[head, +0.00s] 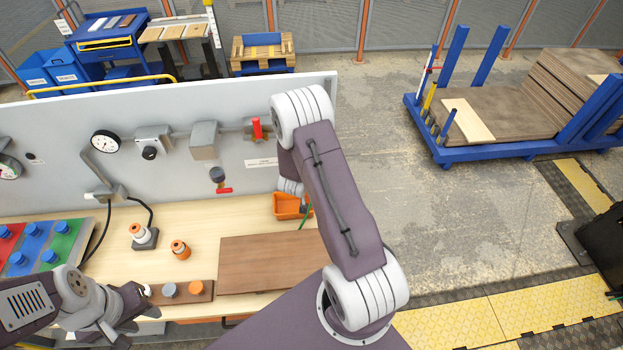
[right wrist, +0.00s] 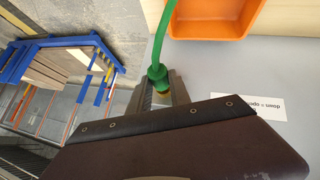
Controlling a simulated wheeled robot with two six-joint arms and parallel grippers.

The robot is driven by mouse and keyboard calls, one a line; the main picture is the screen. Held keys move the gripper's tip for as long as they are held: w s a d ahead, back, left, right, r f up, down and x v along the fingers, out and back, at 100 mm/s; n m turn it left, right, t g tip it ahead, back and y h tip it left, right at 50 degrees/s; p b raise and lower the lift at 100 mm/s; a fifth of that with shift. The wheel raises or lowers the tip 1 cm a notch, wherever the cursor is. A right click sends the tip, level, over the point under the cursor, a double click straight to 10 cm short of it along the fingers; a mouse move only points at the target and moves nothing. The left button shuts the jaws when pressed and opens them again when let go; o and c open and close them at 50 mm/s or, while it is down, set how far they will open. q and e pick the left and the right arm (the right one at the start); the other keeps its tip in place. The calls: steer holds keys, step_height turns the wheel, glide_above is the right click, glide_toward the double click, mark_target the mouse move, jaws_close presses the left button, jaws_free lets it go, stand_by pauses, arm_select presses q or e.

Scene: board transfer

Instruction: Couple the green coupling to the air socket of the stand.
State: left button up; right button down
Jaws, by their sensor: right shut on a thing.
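The green coupling (right wrist: 157,74) sits on the end of a green hose in the right wrist view, with a brass-coloured end between the jaws. My right gripper (right wrist: 164,92) is shut on it, in front of the grey panel. My left gripper (head: 138,305) is open and empty at the bench's front left.
A red-handled valve (head: 257,129) and a gauge (head: 105,142) are on the panel. The orange bin (right wrist: 215,18) is close to my right gripper. A brown board (head: 258,262), orange-capped fittings (head: 181,250) and a block with round pads (head: 200,291) occupy the bench.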

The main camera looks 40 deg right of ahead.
steer(key=shift+w+d, duration=0.15)
steer(key=shift+w, duration=0.1)
steer(key=c, duration=1.1)
jaws_free()
steer(key=shift+w, duration=0.1)
steer(key=v, duration=0.9)
steer(key=shift+f, duration=0.1)
